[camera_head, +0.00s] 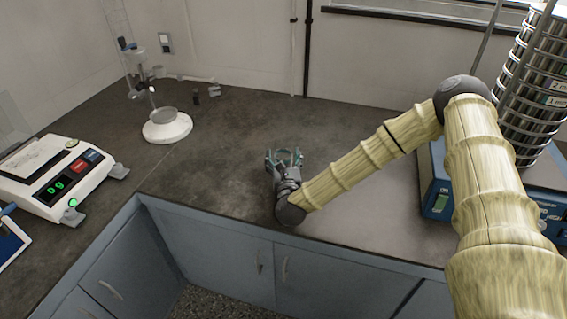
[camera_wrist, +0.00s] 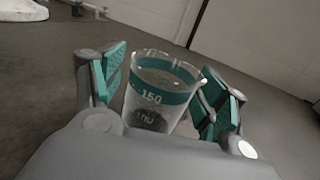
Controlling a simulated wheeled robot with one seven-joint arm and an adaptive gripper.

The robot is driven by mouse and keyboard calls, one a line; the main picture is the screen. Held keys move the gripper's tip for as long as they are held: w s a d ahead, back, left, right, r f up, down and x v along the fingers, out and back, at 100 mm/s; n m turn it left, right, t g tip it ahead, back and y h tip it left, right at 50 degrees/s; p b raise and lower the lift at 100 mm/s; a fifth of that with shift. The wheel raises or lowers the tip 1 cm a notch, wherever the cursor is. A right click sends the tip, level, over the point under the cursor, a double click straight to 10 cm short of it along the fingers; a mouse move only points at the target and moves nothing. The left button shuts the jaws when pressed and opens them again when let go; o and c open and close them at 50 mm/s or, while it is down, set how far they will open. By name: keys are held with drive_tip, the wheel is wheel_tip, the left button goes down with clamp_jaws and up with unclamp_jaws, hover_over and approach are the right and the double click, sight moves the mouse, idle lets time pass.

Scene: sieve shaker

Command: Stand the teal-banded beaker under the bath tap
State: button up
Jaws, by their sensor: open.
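The teal-banded beaker (camera_wrist: 160,95) is clear, with a teal band near its rim and markings including 150 on its side. In the wrist view it stands upright on the dark counter, between the two fingers of my gripper (camera_wrist: 166,85). My gripper is open, with teal finger pads either side of the beaker and a visible gap at least on the left. In the head view my gripper (camera_head: 285,158) is low over the middle of the counter; the beaker is hard to make out there. The bath tap is not seen in either view.
A white-based stand with glassware (camera_head: 167,126) is at the back left of the counter (camera_head: 225,130). A balance (camera_head: 60,180) sits at the left. A sieve stack (camera_head: 535,85) on a blue shaker (camera_head: 437,190) stands at the right. The counter behind my gripper is clear.

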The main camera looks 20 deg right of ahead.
drive_tip(key=c, duration=1.2)
drive_tip(key=shift+c, duration=0.2)
